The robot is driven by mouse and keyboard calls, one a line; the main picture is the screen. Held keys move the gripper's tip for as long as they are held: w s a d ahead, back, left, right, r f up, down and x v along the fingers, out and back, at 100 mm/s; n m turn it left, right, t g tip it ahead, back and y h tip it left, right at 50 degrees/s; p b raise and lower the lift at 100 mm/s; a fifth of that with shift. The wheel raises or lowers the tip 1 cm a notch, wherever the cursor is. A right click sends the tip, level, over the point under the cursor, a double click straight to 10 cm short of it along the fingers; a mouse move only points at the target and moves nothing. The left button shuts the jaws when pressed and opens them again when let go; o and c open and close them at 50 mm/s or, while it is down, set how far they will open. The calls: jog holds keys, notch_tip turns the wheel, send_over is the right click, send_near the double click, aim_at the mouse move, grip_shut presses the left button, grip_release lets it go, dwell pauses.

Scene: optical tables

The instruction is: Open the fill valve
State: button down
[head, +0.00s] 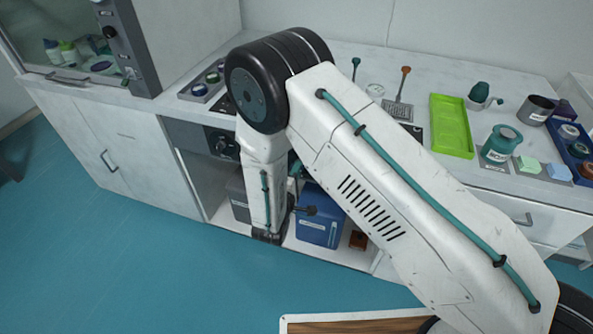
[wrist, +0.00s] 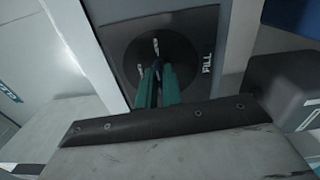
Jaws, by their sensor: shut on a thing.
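The fill valve (wrist: 180,48) shows in the wrist view as a dark round disc with pale marks, on a dark panel lettered FILL. My gripper (wrist: 157,76) has its teal fingers close together in front of the disc's middle, shut on the valve's handle. The fingers cover most of the handle, so its angle cannot be read. In the head view, my arm hides the fingers. A dark panel with a black knob (head: 222,145) shows just left of my arm there; I cannot tell for sure that it is the same valve.
A grey box (wrist: 288,85) lies right of the panel in the wrist view. Below the bench, a blue container (head: 320,222) stands in an open bay. The worktop holds a green tray (head: 452,127) and a teal jar (head: 501,145). The teal floor at left is clear.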

jog(key=shift+m, duration=0.5)
jog(key=c, duration=1.6)
grip_release()
jog(key=shift+o, duration=0.2)
jog(key=v, duration=0.7)
jog(key=shift+s+a, duration=0.2)
jog(key=shift+s, duration=0.15)
